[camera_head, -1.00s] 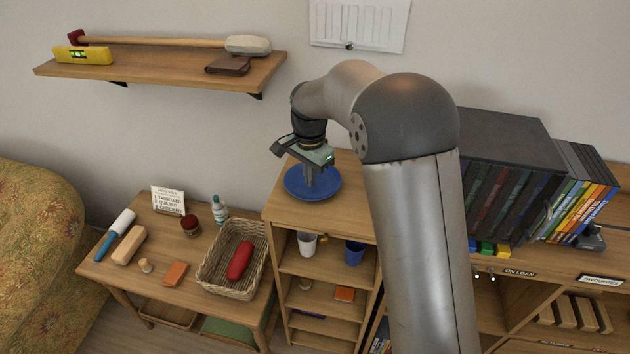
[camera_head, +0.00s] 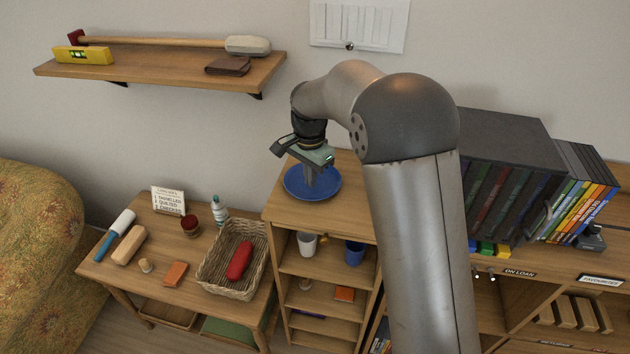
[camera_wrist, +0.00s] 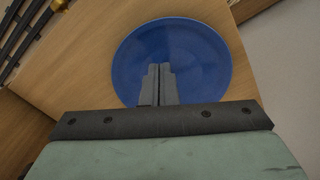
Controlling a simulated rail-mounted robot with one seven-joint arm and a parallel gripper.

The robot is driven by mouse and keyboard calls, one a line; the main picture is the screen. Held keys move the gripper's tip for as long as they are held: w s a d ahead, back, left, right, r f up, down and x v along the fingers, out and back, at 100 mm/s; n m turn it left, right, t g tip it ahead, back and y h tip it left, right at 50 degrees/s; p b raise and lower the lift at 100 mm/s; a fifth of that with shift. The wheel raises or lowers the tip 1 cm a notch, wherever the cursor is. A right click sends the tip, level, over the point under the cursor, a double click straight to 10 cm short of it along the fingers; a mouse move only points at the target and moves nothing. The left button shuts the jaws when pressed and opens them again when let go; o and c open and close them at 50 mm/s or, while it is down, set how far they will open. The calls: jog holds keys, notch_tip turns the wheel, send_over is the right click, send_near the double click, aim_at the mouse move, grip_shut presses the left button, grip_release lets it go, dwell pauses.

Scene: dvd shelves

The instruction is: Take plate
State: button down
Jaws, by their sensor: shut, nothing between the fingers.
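The blue plate (camera_head: 313,184) lies flat on top of the small wooden shelf unit, in the middle of the head view. It also shows in the wrist view (camera_wrist: 205,70), where its whole far rim is visible. My gripper (camera_head: 309,193) points down over the plate's middle. In the wrist view my gripper's fingers (camera_wrist: 158,72) are together with nothing between them, seen against the plate's inner surface. I cannot tell whether the fingertips touch the plate.
The shelf unit's top (camera_head: 283,215) is otherwise clear around the plate. A white cup (camera_head: 307,244) and a blue cup (camera_head: 354,253) stand on the shelf below. A wicker basket (camera_head: 258,275) stands on the lower table to the left. Dark cases (camera_head: 500,190) stand to the right behind my arm.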

aim_at(302, 216)
jog(key=shift+f+b, duration=0.5)
jog(key=shift+f, duration=0.3)
dwell(0.5)
jog(key=shift+s, duration=0.15)
jog(key=shift+s+a+b, duration=0.3)
jog(key=shift+s+b, duration=0.1)
jog(key=shift+s, duration=0.85)
jog(key=shift+s+a+b, duration=0.3)
jog(key=shift+s+b, duration=0.15)
jog(key=shift+s, duration=0.85)
jog(key=shift+s+a+b, duration=0.3)
jog(key=shift+s+b, duration=0.1)
jog(key=shift+s, duration=0.85)
jog(key=shift+s, duration=0.25)
jog(key=shift+r, duration=0.15)
notch_tip(302, 216, up, 7)
jog(key=p, duration=0.5)
